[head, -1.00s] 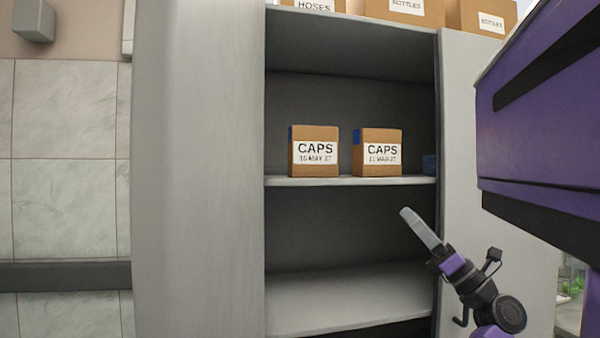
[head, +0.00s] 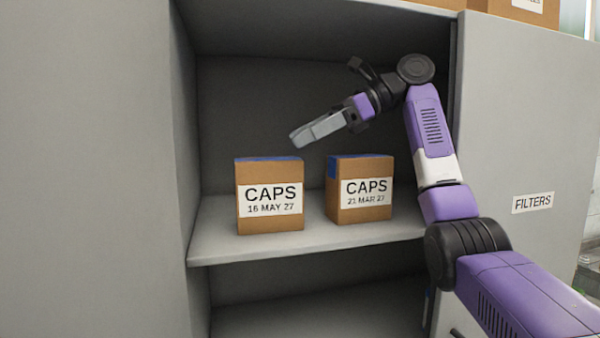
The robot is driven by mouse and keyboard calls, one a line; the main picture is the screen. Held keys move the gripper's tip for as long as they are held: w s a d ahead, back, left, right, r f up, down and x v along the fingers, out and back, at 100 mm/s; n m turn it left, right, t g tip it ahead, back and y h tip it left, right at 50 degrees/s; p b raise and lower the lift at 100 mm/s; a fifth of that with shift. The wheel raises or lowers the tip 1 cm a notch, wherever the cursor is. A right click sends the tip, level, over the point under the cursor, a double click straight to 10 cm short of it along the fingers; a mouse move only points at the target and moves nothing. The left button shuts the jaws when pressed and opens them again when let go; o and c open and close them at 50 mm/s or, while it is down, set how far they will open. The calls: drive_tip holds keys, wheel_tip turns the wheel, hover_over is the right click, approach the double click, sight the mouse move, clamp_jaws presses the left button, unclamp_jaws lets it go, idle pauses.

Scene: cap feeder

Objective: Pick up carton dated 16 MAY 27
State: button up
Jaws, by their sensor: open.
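The carton dated 16 MAY 27 (head: 269,222) stands upright on the shelf, at the left. It is brown cardboard with blue on top and a white CAPS label facing me. My gripper (head: 297,142) is open and empty. It is above the cartons, its fingers pointing left and slightly down, with the tips near the upper right of the 16 MAY 27 carton in the picture. I see no contact with it. The finger gap is seen side-on.
A second CAPS carton, dated 21 MAR 27 (head: 361,212), stands to the right with a gap between them. The shelf (head: 312,239) has free room at its front edge. Cabinet walls close both sides. A FILTERS label (head: 533,203) is on the right panel.

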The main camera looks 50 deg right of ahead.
sight(273, 159)
drive_tip(key=shift+d+f+p+x, duration=0.15)
drive_tip(key=shift+p+x, duration=0.25)
drive_tip(key=shift+x, duration=0.85)
drive_tip(key=shift+d+f+p+x, duration=0.1)
drive_tip(key=shift+f+p+x, duration=0.25)
drive_tip(key=shift+x, duration=0.9)
drive_tip(key=shift+d+f+p+x, duration=0.15)
drive_tip(key=shift+p+x, duration=0.3)
drive_tip(key=shift+x, duration=0.8)
drive_tip(key=shift+s+a, duration=0.1)
drive_tip(key=shift+s, duration=0.1)
clamp_jaws()
